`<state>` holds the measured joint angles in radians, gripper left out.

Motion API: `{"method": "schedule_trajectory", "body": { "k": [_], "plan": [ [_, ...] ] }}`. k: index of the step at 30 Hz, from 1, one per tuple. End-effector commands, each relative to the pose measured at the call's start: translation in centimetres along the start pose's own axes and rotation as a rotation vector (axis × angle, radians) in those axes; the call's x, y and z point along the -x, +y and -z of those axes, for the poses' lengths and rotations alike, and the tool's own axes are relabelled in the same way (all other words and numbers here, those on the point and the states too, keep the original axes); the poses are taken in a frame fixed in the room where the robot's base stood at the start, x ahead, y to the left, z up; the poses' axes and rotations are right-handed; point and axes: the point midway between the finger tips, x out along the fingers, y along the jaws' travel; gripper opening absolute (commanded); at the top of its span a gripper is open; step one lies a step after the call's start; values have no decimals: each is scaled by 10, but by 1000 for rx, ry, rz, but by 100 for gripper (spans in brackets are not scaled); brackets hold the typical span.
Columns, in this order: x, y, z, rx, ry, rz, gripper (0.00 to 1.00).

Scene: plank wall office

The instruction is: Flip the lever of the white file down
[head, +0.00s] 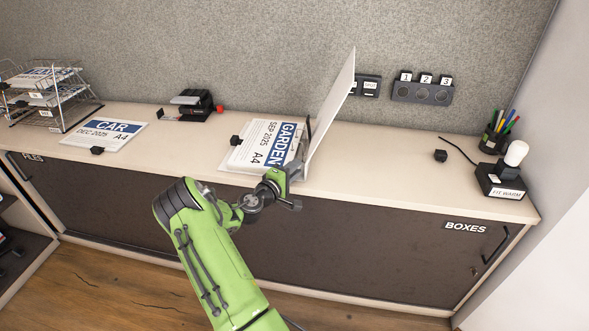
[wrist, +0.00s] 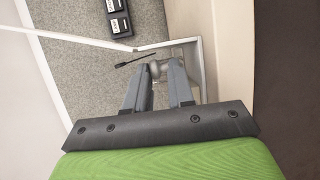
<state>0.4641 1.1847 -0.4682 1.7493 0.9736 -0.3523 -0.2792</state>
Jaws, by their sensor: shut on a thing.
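The white file (head: 333,108) stands open on the cabinet top, its cover raised steeply beside a stack of papers (head: 262,142) headed GARDEN, SEP 2025, A4. A thin dark curved part shows at the cover's inner side. My gripper (head: 297,174) is at the near end of the open file, low by the cover. In the wrist view, my gripper (wrist: 163,68) is shut on a small grey metal piece, the lever (wrist: 156,71), at the file's metal mechanism. The fingertips hide part of the lever, and its exact angle is hard to tell.

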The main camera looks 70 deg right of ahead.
Motion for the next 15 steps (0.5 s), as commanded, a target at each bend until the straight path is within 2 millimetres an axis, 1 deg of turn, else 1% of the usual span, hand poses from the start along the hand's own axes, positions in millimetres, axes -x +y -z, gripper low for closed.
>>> {"method": "schedule_trajectory", "body": {
  "k": [11, 12, 14, 15],
  "plan": [
    [0, 0, 0, -3, 0, -2, 0],
    [0, 0, 0, -3, 0, -2, 28],
    [0, 0, 0, -3, 0, -2, 37],
    [0, 0, 0, -3, 0, -2, 39]
  ]
}}
